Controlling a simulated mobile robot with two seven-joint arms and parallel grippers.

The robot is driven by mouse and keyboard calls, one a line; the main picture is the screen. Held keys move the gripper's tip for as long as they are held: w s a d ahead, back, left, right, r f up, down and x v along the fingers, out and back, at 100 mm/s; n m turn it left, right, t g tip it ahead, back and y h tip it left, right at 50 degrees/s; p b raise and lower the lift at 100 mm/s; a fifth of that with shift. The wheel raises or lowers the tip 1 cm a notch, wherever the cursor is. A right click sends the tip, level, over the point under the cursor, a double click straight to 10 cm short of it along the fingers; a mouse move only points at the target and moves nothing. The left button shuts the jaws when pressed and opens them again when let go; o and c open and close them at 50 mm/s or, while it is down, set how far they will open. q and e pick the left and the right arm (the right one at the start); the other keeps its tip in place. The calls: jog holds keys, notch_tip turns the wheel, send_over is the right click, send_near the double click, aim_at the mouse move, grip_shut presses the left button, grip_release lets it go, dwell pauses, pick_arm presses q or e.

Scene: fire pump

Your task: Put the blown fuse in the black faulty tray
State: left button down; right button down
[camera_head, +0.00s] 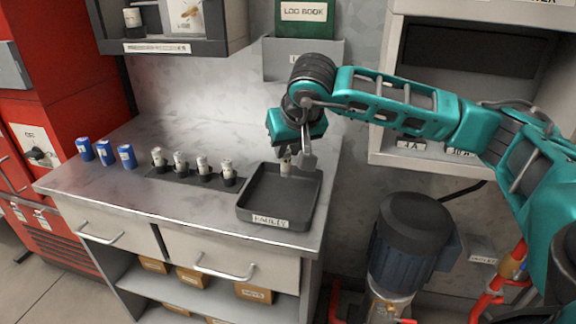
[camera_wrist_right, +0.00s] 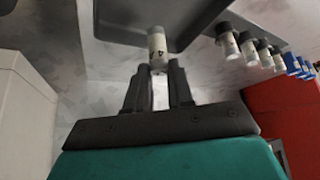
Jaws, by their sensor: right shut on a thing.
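The black faulty tray (camera_head: 262,218) sits at the right end of the grey bench, with a "FAULTY" label on its front. Part of the fuse is hidden by the fingers. My left gripper is not in view.
Several white and black fuses (camera_head: 201,166) stand in a row on a dark strip left of the tray. Several blue cylinders (camera_head: 104,152) stand farther left. A wall holder with a log book (camera_head: 304,60) is behind. A pump motor (camera_head: 405,240) stands right of the bench.

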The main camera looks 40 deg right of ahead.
aim_at(287, 165)
notch_tip(287, 165, down, 4)
jog(key=shift+r+b, duration=0.1)
jog(key=shift+b, duration=0.25)
jog(key=shift+f, duration=0.35)
jog(key=c, duration=1)
grip_release()
jog(key=shift+r, duration=0.1)
jog(key=shift+s+r, duration=0.15)
jog(key=shift+r, duration=0.3)
jog(key=p+v, duration=0.1)
jog(key=v, duration=1)
jog(key=shift+s+a+r+p, duration=0.1)
jog(key=shift+r+p, duration=0.1)
jog(key=shift+p, duration=0.2)
